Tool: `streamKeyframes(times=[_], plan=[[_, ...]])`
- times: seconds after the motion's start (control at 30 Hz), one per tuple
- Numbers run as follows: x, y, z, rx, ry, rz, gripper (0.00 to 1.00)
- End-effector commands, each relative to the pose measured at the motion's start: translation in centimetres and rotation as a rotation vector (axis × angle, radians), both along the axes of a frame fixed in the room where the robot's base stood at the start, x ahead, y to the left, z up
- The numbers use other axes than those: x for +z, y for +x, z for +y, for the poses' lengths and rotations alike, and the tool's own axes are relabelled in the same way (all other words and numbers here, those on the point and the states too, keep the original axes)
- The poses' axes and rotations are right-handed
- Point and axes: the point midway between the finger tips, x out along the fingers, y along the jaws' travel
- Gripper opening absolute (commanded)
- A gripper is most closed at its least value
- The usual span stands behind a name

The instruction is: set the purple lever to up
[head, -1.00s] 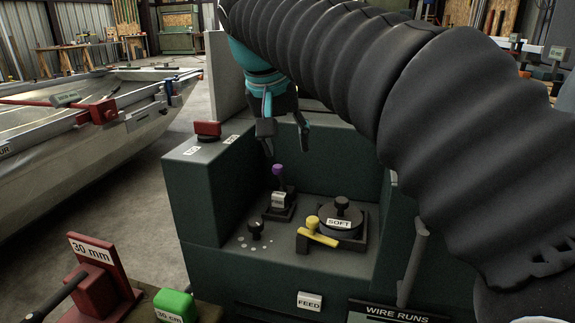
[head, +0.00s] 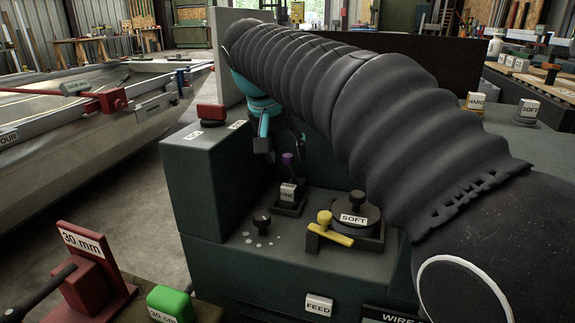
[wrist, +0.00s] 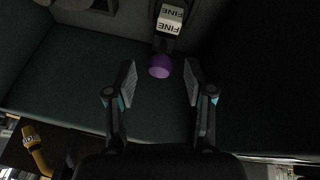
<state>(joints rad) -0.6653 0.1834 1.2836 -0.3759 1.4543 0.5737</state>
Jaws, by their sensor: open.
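The purple lever's knob (head: 288,159) stands on a short stalk above a dark base with a white FINE label (head: 288,192), in the recess of the dark green console. My gripper (head: 283,150) is open and reaches down from above, its fingertips close to the knob. In the wrist view the purple knob (wrist: 160,66) shows in the gap between the two fingertips of my gripper (wrist: 159,82), with space on both sides. I see no contact. The FINE label (wrist: 169,22) lies beyond the knob. I cannot tell which setting the lever is at.
A red button (head: 211,114) sits on the console's raised left block. Right of the lever are a yellow handle (head: 328,229) and a round SOFT dial (head: 356,210). A small black knob (head: 262,221) stands in front. The recess wall is close behind my gripper.

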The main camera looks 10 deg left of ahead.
Motion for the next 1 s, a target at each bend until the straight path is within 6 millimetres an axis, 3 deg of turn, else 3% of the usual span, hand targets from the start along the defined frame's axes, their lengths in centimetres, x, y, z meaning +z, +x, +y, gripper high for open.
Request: streamKeyframes(times=[0.2,0.6,0.8,1.0], plan=[[-2.3,0.9,-0.3,0.001,0.001,0.0,0.53],[-2.7,1.1,-0.4,0.002,0.0,-0.001,0.53],[-2.7,1.1,-0.4,0.002,0.0,-0.001,0.03],[-2.7,1.1,-0.4,0.003,0.001,0.0,0.0]])
